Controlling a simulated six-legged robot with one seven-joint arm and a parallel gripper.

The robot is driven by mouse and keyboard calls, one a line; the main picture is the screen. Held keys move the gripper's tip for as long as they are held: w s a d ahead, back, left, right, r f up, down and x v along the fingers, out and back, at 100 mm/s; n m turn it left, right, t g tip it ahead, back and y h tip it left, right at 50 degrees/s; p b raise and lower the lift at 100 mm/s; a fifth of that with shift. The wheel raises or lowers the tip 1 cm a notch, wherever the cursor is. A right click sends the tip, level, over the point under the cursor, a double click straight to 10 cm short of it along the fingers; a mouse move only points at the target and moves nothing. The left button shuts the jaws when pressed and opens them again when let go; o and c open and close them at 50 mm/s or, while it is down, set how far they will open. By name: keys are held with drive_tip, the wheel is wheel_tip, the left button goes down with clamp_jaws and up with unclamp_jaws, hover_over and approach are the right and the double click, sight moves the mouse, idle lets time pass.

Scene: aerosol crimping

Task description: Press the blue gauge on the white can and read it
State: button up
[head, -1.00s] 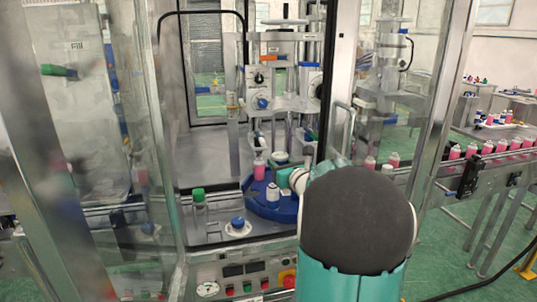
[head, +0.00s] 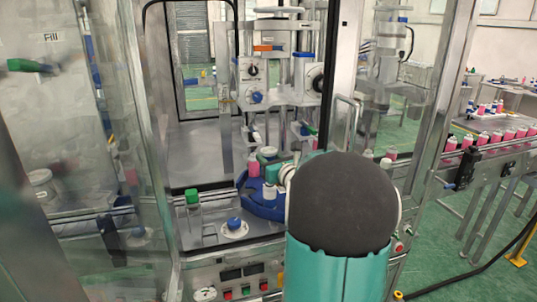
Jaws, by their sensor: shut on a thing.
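The white can (head: 269,191) stands upright at the front of the blue turntable (head: 258,209) in the machine bay. My gripper (head: 271,175) is at the can's upper end, with a teal finger over its top. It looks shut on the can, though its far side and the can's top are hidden. The blue gauge (head: 234,223) sits on a round white dish (head: 235,233) on the bay floor, left and in front of the can, apart from my gripper.
A clear bottle with a green cap (head: 193,198) stands left of the gauge. A pink can (head: 253,168) is behind the white can. Metal door frames and glass flank the opening. A control panel (head: 240,283) runs below. Pink cans line a conveyor (head: 495,150) at right.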

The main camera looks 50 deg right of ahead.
drive_tip(key=shift+s+f, duration=0.25)
drive_tip(key=shift+w+f, duration=0.15)
drive_tip(key=shift+f, duration=1.15)
drive_tip(key=shift+f, duration=1.1)
idle(1.3)
drive_tip(key=shift+r, duration=0.1)
drive_tip(key=shift+r, duration=2.45)
drive_tip(key=shift+s, duration=0.2)
drive_tip(key=v, duration=1.7)
